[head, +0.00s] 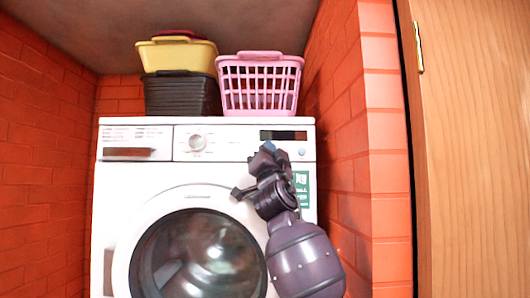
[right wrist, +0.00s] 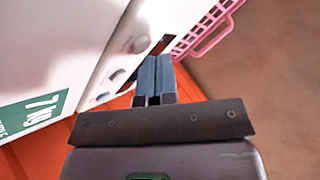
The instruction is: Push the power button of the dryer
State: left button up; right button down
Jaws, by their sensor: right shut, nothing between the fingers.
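The dryer (head: 140,180) is a white front-loading machine with a dark round glass door (head: 197,255). Its top panel has a round knob (head: 197,142), a dark display (head: 283,134) and a small round button (head: 302,151) at the right end. My right gripper (head: 266,149) is shut and empty, in front of the panel just below the display. In the right wrist view its closed fingers (right wrist: 154,77) point along the panel, beside small round buttons (right wrist: 118,75). I cannot tell whether the tips touch the panel. No button is labelled legibly as power. My left gripper is not in view.
A pink basket (head: 260,87), a dark basket (head: 182,95) and a yellow basket (head: 177,55) stand on top of the dryer. Orange brick walls (head: 45,150) enclose it on both sides. A wooden door (head: 480,150) is at the far right.

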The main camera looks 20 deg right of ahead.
jog(key=shift+s+a, duration=0.1)
jog(key=shift+s, duration=0.25)
jog(key=s, duration=0.2)
jog(key=s+a+p, duration=0.1)
jog(key=s, duration=0.2)
jog(key=shift+s+a+p, duration=0.35)
jog(key=shift+p, duration=0.05)
dwell(0.5)
